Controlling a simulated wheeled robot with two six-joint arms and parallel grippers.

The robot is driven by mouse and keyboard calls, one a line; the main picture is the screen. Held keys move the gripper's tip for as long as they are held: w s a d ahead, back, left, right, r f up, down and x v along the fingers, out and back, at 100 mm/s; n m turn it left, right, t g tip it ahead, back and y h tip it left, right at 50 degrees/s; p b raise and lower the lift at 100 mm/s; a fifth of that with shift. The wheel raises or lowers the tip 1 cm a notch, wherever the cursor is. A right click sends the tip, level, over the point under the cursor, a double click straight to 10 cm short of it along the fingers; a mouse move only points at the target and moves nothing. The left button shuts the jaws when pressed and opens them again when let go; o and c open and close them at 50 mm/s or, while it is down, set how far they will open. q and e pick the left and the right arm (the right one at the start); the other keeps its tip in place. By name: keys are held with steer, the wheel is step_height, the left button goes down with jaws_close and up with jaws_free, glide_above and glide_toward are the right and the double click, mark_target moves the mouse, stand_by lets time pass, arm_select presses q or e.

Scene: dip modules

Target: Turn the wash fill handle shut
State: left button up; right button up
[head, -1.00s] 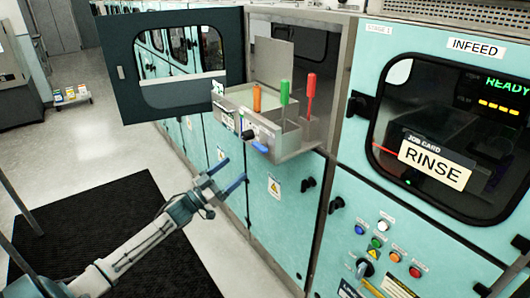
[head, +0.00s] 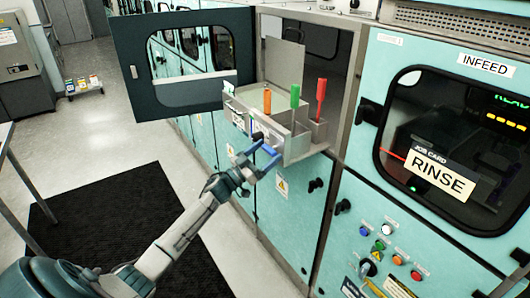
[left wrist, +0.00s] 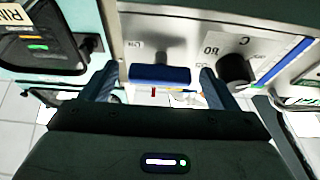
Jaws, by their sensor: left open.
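The wash fill handle is a blue bar on the front of the open tray unit (head: 250,122). In the left wrist view the blue handle (left wrist: 160,75) lies crosswise, ahead of my fingers and within the gap between them. My left gripper (head: 262,153) has blue fingers and is open at the front of the tray unit. It also shows in the left wrist view (left wrist: 158,88), with a finger on each side of the handle. I cannot tell whether either finger touches it. In the head view the fingers largely cover the handle. My right gripper is not in view.
A black knob (left wrist: 235,68) sits right of the handle. Orange (head: 267,100), green (head: 295,97) and red (head: 321,97) handled tools stand in the tray unit. The dark windowed door (head: 130,72) hangs open at left. The floor mat (head: 95,215) is clear of objects.

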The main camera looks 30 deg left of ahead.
arm_select(q)
steer(key=c, duration=1)
